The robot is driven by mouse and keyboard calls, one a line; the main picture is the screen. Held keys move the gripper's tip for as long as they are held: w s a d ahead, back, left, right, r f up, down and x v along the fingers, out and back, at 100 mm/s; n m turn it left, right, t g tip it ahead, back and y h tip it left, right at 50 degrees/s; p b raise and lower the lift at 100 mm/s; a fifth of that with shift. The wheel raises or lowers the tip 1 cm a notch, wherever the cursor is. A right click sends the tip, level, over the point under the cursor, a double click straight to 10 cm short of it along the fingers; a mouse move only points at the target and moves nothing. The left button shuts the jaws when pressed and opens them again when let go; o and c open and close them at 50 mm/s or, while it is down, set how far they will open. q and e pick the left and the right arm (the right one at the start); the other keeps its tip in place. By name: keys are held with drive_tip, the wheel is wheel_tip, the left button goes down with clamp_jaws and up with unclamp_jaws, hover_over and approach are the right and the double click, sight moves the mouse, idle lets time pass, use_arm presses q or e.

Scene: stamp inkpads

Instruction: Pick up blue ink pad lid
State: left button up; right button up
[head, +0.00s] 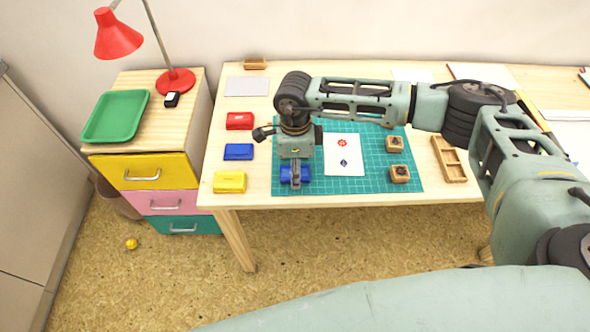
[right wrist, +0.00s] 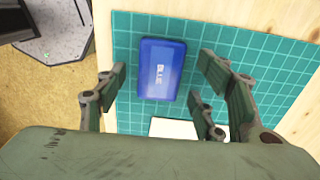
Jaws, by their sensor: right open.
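In the head view the blue item (head: 303,174) is partly hidden under my right gripper (head: 295,183). In the right wrist view my right gripper (right wrist: 163,82) is open and above the lid, with fingers spread to both sides of it and nothing held. Whether a pad base sits beneath the lid cannot be told. Another blue ink pad (head: 238,152) lies on the bare table to the left. My left gripper is not in view.
A red pad (head: 240,121) and a yellow pad (head: 230,182) flank the other blue one. White paper (head: 344,155) with red and blue prints and wooden stamps (head: 395,144) (head: 400,174) lie on the mat (head: 375,184). A wooden tray (head: 449,159) stands at right.

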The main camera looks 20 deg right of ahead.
drive_tip(key=shift+f, duration=0.35)
drive_tip(key=shift+c, duration=0.5)
drive_tip(key=c, duration=0.9)
drive_tip(key=shift+r, duration=0.1)
